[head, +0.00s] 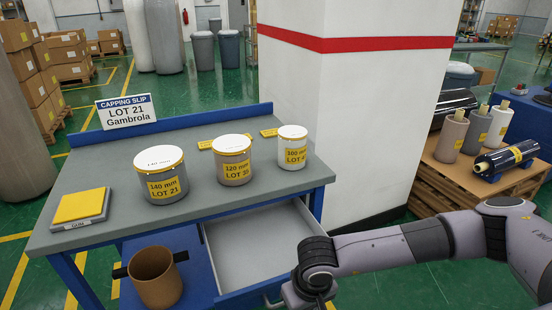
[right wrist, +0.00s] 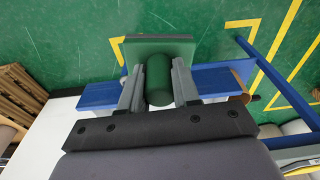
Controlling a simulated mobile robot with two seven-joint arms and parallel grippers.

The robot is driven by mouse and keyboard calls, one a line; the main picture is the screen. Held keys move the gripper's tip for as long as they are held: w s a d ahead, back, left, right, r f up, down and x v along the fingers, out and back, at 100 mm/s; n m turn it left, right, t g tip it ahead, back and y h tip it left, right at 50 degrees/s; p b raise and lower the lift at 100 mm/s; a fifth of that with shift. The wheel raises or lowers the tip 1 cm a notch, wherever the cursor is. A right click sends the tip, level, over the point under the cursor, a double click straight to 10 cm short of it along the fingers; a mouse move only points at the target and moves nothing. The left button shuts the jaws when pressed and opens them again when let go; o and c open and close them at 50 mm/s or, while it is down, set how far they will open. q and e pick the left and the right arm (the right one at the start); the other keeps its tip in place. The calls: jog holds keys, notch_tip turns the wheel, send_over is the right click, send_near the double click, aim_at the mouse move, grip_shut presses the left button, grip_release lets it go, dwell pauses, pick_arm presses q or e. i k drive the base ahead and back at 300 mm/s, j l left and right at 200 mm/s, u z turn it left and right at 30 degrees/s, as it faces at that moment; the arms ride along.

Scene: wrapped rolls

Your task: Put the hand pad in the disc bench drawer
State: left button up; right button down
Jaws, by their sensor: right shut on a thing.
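The hand pad (right wrist: 160,48) is a flat green plate with a round green handle in the right wrist view. My right gripper (right wrist: 158,88) is shut on its handle, one finger on each side. In the head view my right wrist is at the bottom, beside the drawer's front right corner; the fingers and pad are hidden or out of frame there. The disc bench (head: 105,223) has a grey top and blue frame. Its drawer (head: 262,247) is pulled out under the right part of the top and looks empty. My left gripper is out of view.
Three labelled tubs, 140 mm (head: 161,180), 120 mm (head: 232,165) and 100 mm (head: 293,150), stand on the bench. A yellow-topped grey block (head: 82,206) lies at left. A brown open container (head: 155,280) is below, left of the drawer. A white pillar (head: 360,120) stands behind.

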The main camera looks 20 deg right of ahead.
aim_at(271, 260)
jog(key=u, duration=2.2)
jog(key=k+l+u, duration=0.2)
jog(key=k+l, duration=1.25)
jog(key=l, duration=0.3)
jog(key=k+l, duration=1.05)
jog(key=l, duration=0.25)
